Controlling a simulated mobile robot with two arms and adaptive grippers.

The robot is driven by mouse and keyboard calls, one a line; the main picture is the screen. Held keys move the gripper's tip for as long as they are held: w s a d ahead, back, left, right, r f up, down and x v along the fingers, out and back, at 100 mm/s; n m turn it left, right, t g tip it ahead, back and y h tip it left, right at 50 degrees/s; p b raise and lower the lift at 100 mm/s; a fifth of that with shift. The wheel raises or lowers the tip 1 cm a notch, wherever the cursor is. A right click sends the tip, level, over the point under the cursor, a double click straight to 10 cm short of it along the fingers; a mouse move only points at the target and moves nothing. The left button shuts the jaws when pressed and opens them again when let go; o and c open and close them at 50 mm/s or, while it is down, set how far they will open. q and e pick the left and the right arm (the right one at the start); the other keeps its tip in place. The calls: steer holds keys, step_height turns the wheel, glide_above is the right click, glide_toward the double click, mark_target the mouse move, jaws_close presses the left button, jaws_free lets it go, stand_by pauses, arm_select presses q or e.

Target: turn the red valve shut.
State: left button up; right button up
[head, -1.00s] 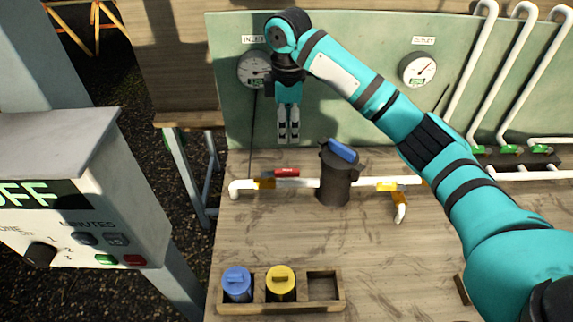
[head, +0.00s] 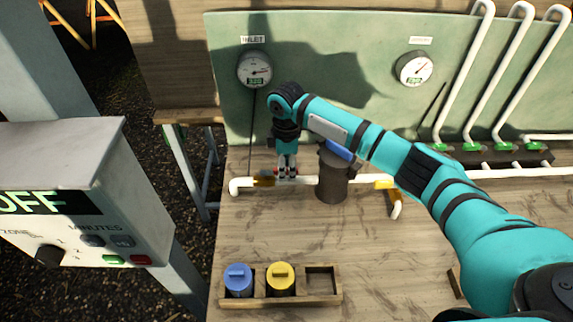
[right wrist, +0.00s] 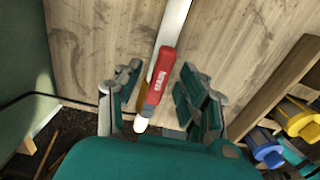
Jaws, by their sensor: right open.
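The red valve handle (right wrist: 160,78) lies along the white pipe (right wrist: 175,22) in the right wrist view, over a brass-coloured valve body (right wrist: 142,102). My right gripper (head: 287,176) is open, pointing down at the pipe left of the dark filter housing (head: 332,185). In the right wrist view its fingers (right wrist: 161,70) stand on either side of the handle, with gaps beside it. In the head view the fingers hide most of the handle; only a bit of red shows. I cannot tell whether the fingers touch anything. My left gripper is not in view.
The filter housing stands close to the right of the gripper. The inlet gauge (head: 255,70) and outlet gauge (head: 414,69) are on the green back panel. A wooden rack (head: 312,300) with blue and yellow canisters stands at the front. A control box (head: 75,160) stands left. The middle bench is clear.

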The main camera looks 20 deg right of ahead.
jaws_close()
stand_by(0.5)
